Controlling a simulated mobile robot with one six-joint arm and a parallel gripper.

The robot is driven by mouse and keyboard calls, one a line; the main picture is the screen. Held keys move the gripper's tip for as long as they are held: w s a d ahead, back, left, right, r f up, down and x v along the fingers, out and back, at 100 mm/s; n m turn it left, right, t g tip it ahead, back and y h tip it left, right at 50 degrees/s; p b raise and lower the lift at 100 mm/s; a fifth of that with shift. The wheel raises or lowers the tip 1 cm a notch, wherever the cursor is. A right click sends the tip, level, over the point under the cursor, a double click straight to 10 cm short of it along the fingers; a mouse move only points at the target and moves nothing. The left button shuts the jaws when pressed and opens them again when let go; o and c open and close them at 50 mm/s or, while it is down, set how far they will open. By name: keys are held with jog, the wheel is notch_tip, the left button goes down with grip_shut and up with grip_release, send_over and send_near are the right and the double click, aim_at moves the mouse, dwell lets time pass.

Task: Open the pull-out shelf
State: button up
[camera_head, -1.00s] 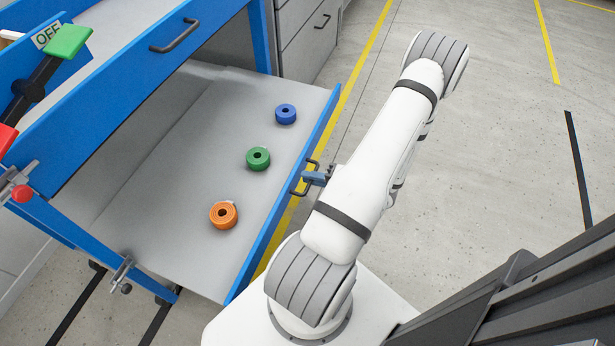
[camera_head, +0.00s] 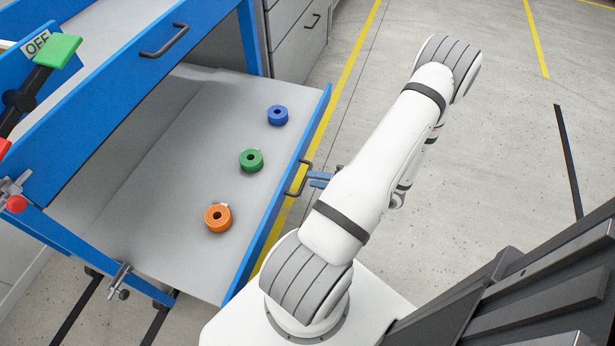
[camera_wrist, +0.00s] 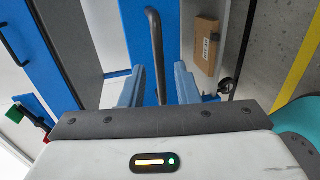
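The pull-out shelf (camera_head: 150,215) is a grey tray with a blue front edge, and it stands far out from under the blue bench. A dark bar handle (camera_head: 290,191) is on its front. My gripper (camera_head: 318,180) is at the handle's outer side, largely hidden by my arm. In the wrist view, the two blue fingers of my gripper (camera_wrist: 159,66) are apart, with the handle (camera_wrist: 154,30) running between them and clear space beside it. My gripper is open and does not grip the handle.
On the shelf lie a blue roll (camera_head: 277,115), a green roll (camera_head: 251,161) and an orange roll (camera_head: 218,217). A blue drawer front with a handle (camera_head: 164,41) is above. A cardboard box (camera_wrist: 207,45) shows in the wrist view. Open floor lies to the right.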

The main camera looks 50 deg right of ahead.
jog(key=v, duration=0.4)
dwell(0.5)
jog(key=w+a+r+n+g+y+p, duration=0.1)
jog(key=w+a+r+n+g+p, duration=0.3)
jog(key=r+n, duration=0.4)
jog(key=w+a+r+n+g+y+p, duration=0.1)
jog(key=w+a+r+n+g+p, duration=0.25)
jog(key=r+n, duration=0.5)
jog(key=w+a+r+n+g+y+p, duration=0.25)
jog(key=a+r+n+g, duration=0.35)
jog(key=r, duration=0.3)
jog(key=s+a+r+n+t+h+p, duration=0.1)
jog(key=a+r+n+h+p, duration=0.4)
jog(key=r+n, duration=0.8)
jog(key=s+a+r+n+h+p, duration=0.1)
jog(key=a+r+n+h+p, duration=0.4)
jog(key=a+r+n, duration=0.5)
notch_tip(320, 180, up, 3)
jog(key=n+p, duration=0.1)
jog(key=n, duration=0.3)
jog(key=shift+s+a+t, duration=0.35)
